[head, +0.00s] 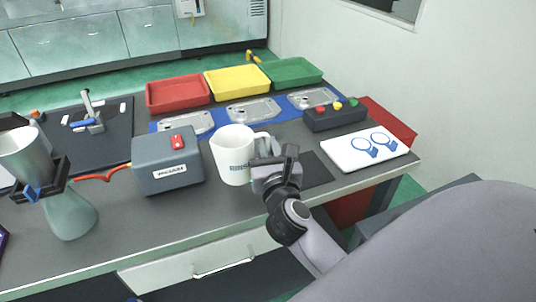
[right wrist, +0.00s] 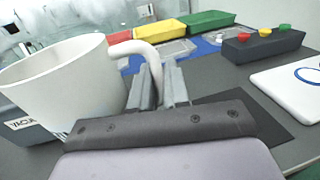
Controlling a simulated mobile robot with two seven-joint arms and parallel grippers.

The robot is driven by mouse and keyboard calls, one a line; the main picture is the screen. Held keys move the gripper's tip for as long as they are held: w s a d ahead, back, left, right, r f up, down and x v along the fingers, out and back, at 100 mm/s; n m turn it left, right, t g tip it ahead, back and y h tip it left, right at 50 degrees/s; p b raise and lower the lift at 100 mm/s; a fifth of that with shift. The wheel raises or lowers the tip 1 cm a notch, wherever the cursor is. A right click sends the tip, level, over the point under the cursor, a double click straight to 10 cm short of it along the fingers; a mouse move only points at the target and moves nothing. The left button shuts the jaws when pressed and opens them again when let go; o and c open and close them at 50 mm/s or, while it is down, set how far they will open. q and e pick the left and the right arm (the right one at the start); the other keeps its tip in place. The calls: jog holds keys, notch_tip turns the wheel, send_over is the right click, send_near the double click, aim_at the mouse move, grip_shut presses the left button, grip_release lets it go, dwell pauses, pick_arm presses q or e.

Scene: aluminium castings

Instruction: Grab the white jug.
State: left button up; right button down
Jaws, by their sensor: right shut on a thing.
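The white jug (head: 231,155) stands upright at the middle of the table's front part, with its handle to the right. My right gripper (head: 268,160) is at that handle and shut on it. In the right wrist view the jug (right wrist: 62,85) fills the left side, and its handle (right wrist: 140,50) runs down between the fingers of my right gripper (right wrist: 158,85). I cannot tell whether the jug's base touches the table. My left gripper does not show clearly in the head view.
A grey vacuum box (head: 168,163) stands just left of the jug. A button box (head: 333,116) and a white board (head: 364,148) lie to the right. Red (head: 178,93), yellow (head: 237,82) and green (head: 291,72) trays line the back. A grey funnel-like vessel (head: 68,213) stands at left.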

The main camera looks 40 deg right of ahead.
notch_tip(320, 180, up, 12)
jog(key=p, duration=0.3)
jog(key=shift+f, duration=0.25)
jog(key=shift+r, duration=1.4)
